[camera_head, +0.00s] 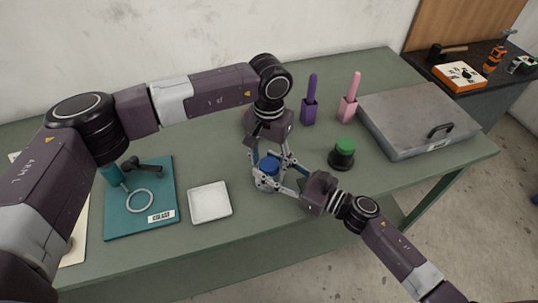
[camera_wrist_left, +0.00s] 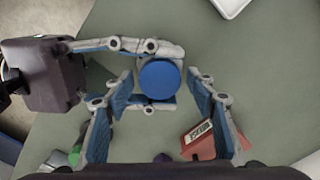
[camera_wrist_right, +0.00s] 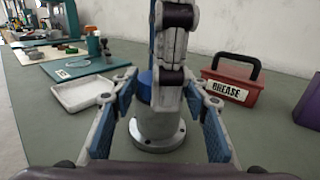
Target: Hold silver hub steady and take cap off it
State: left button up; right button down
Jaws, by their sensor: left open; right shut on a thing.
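The silver hub (camera_wrist_right: 157,134) stands upright on the green table with a round flanged base. Its blue cap (camera_wrist_left: 160,80) sits on top; the cap also shows in the head view (camera_head: 269,166). My right gripper (camera_head: 272,183) reaches in from the right and is shut on the hub, one finger on each side, below the cap. My left gripper (camera_wrist_left: 160,90) points down from above, open, with its fingers on either side of the cap and gaps to it. In the right wrist view the left gripper's finger hides part of the cap and hub.
A white tray (camera_head: 210,203) and a teal mat (camera_head: 115,222) with a ring lie left of the hub. A red grease box (camera_wrist_right: 232,92) stands behind it. A green-topped black piece (camera_head: 343,153) and a grey case (camera_head: 400,125) are to the right.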

pick_arm(q)
jog(key=c, duration=1.2)
jog(key=shift+n, duration=1.7)
jog(key=o, duration=1.3)
